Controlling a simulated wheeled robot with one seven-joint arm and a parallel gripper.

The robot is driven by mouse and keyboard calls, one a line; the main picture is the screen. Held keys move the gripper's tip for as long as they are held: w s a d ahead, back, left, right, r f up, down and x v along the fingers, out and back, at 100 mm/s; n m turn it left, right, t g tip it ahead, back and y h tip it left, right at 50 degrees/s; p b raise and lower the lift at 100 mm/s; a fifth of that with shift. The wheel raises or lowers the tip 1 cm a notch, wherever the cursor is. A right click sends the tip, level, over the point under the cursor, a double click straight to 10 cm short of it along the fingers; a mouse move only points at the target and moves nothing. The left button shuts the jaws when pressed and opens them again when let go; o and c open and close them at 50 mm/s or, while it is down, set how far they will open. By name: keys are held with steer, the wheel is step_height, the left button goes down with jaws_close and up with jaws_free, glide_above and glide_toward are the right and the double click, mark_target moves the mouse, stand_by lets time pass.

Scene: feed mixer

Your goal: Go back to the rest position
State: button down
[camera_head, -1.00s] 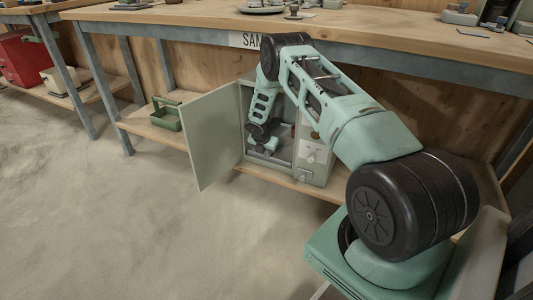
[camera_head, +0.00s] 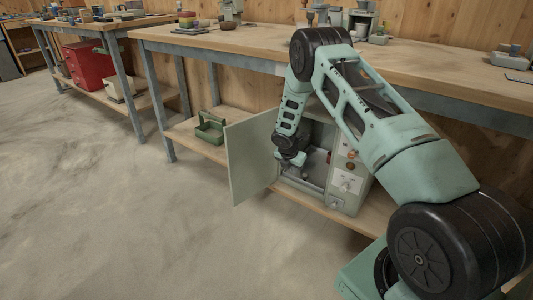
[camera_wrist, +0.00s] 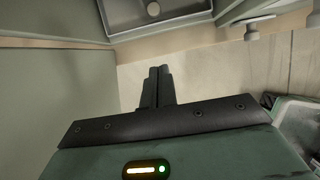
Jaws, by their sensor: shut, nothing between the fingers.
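My gripper (camera_wrist: 158,88) is shut and empty in the wrist view, its two dark fingers together over a pale floor. In the head view my arm reaches down to the front of a grey-green cabinet (camera_head: 355,188) on the lower shelf. My gripper's fingers are hard to make out there, near the cabinet's opening. The cabinet door (camera_head: 250,157) stands wide open to the left. In the wrist view a metal tray-like interior (camera_wrist: 155,15) shows at the top, ahead of the fingers and apart from them.
A workbench (camera_head: 240,40) with several items on top runs above the cabinet. A green carrier (camera_head: 210,127) sits on the lower shelf left of the door. A red box (camera_head: 88,63) stands farther left. The floor (camera_head: 100,200) in front is clear.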

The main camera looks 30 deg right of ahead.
steer(key=s+a+r+m+y, duration=0.1)
steer(key=s+a+r+m, duration=0.2)
steer(key=a+r, duration=0.55)
steer(key=s+a+r+m+y, duration=0.1)
steer(key=s+a+r+m, duration=0.3)
steer(key=a, duration=0.7)
steer(key=s+a+r+m+y, duration=0.1)
steer(key=s+a+r, duration=0.1)
steer(key=a+r, duration=0.65)
steer(key=s+a+r+m+y, duration=0.1)
steer(key=s+a+r+m, duration=0.2)
steer(key=s, duration=0.7)
steer(key=s+a+r+m+g, duration=0.1)
steer(key=s+a+r, duration=0.1)
steer(key=s+a, duration=0.55)
steer(key=s+a+r+m+y, duration=0.1)
steer(key=s+a+r+m, duration=0.15)
steer(key=s, duration=0.95)
step_height(320, 180, up, 30)
steer(key=p, duration=2.9)
steer(key=shift+w, duration=0.4)
steer(key=shift+d, duration=0.1)
